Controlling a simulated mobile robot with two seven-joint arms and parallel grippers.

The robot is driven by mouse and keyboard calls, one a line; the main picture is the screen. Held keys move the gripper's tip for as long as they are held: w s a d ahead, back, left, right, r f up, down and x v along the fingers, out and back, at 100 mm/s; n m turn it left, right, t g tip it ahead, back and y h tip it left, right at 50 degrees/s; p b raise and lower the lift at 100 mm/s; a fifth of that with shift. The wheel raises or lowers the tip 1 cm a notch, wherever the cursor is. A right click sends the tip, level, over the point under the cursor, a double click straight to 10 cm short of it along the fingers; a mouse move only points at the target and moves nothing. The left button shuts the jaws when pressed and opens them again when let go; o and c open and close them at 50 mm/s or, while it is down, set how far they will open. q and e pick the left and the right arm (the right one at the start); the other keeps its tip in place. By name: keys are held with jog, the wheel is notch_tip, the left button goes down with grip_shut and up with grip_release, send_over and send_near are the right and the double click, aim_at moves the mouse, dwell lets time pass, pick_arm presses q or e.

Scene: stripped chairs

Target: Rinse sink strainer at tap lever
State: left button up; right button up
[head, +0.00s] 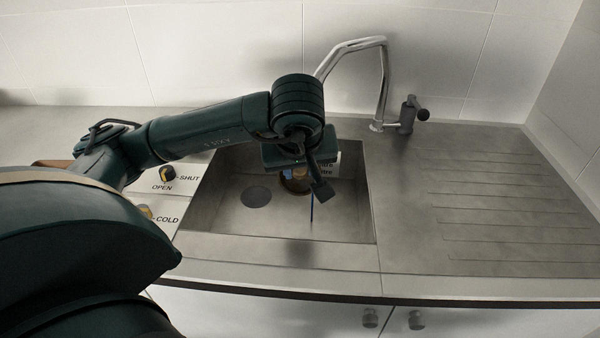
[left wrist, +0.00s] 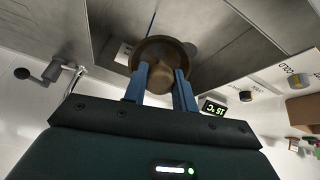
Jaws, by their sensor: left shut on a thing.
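The sink strainer (head: 292,184) is a round brass-brown dish, partly hidden by my left gripper in the head view. My left gripper (head: 303,192) hangs over the sink basin. In the left wrist view its two blue fingers are shut on the strainer (left wrist: 162,50). The chrome tap (head: 384,85) arches behind the basin, and its spout end is hidden behind my arm. The dark tap lever (head: 412,112) stands at the tap's right, apart from my gripper. It also shows in the left wrist view (left wrist: 48,74). My right gripper is not in view.
The steel sink basin (head: 225,215) has a round drain (head: 256,197). Left of it, a white panel carries a SHUT/OPEN knob (head: 168,173) and a COLD knob (head: 146,211). A small temperature display (left wrist: 213,107) shows in the wrist view. The ribbed drainboard (head: 500,205) at right is clear.

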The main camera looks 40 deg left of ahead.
pick_arm(q)
jog(key=w+a, duration=0.1)
jog(key=w, duration=0.1)
jog(key=w+a+f, duration=0.1)
jog(key=w+a, duration=0.1)
jog(key=shift+w+b, duration=0.1)
jog(key=shift+b, duration=0.2)
jog(key=w+a+f+b, duration=0.1)
jog(key=w+a, duration=0.2)
jog(key=w, duration=0.2)
jog(key=shift+a+f, duration=0.15)
jog(key=shift+a, duration=0.15)
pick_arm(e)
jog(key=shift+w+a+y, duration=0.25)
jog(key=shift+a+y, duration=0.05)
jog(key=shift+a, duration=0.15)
pick_arm(q)
jog(key=shift+w, duration=0.1)
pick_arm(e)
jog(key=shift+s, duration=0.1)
pick_arm(q)
jog(key=shift+w+d, duration=0.1)
jog(key=shift+w+d, duration=0.25)
jog(key=shift+d, duration=0.15)
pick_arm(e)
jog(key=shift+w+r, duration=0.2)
